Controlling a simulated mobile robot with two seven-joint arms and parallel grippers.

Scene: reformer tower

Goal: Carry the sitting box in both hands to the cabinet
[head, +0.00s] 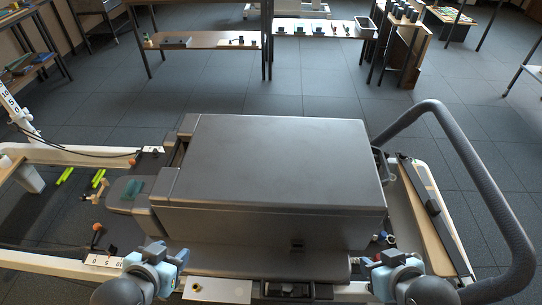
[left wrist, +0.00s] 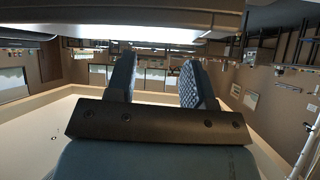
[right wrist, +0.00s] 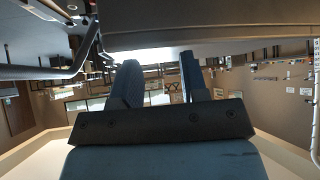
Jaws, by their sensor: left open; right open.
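The sitting box (head: 280,160) is a large dark grey block with a flat top, lying across the reformer in the middle of the head view. My left gripper (head: 178,255) is open and empty at the box's near left side. My right gripper (head: 375,265) is open and empty near the box's near right corner. In the left wrist view the fingers (left wrist: 158,78) stand apart with nothing between them, below a dark underside. In the right wrist view the fingers (right wrist: 157,78) are also apart, below a similar surface. I cannot tell whether either gripper touches the box. No cabinet is clearly identifiable.
A thick black curved bar (head: 475,165) rises right of the box. A pale reformer rail (head: 45,262) runs at the near left. Low shelves (head: 205,40) with small items and a wooden rack (head: 405,50) stand at the back. Open tiled floor (head: 300,95) lies between.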

